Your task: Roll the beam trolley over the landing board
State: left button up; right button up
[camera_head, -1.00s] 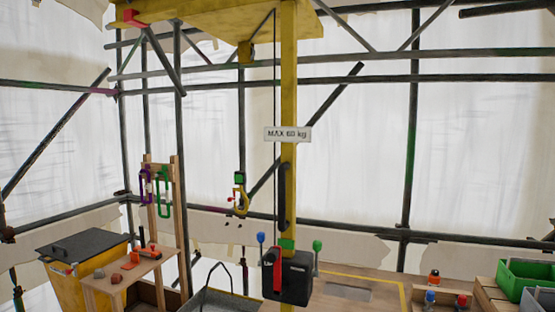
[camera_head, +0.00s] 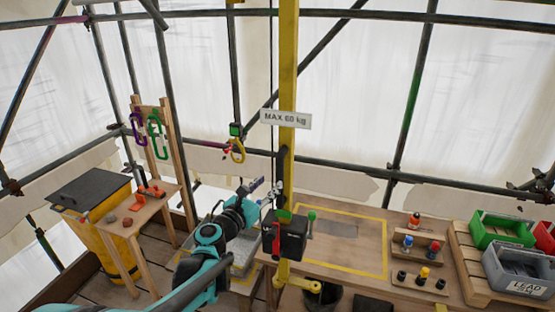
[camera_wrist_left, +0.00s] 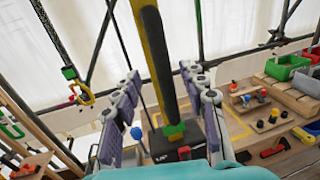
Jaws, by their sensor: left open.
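The yellow post (camera_head: 288,100) carries a "MAX 60 kg" sign. The beam and trolley at its top are out of view now. A yellow hook (camera_head: 237,151) hangs left of the post and shows in the wrist view (camera_wrist_left: 85,95). The landing board (camera_head: 350,262) is a wooden surface with a yellow outline, right of the post. My left gripper (camera_head: 265,190) is open beside the post, above the black winch box (camera_head: 293,245). In the wrist view the post shows between its spread fingers (camera_wrist_left: 160,76); I cannot tell the depth gap. My right gripper is not visible.
Green (camera_head: 497,230) and grey (camera_head: 518,270) bins stand at the right, beside racks of coloured knobs (camera_head: 420,245). A yellow bin (camera_head: 95,200) and small wooden table (camera_head: 140,210) stand at the left. Dark scaffold tubes cross behind.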

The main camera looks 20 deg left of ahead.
aim_at(277, 176)
pick_arm(q)
jog(key=x, duration=0.7)
jog(key=shift+w+d+p, duration=0.15)
jog(key=shift+w+p, duration=0.05)
jog(key=shift+p, duration=0.1)
grip_shut()
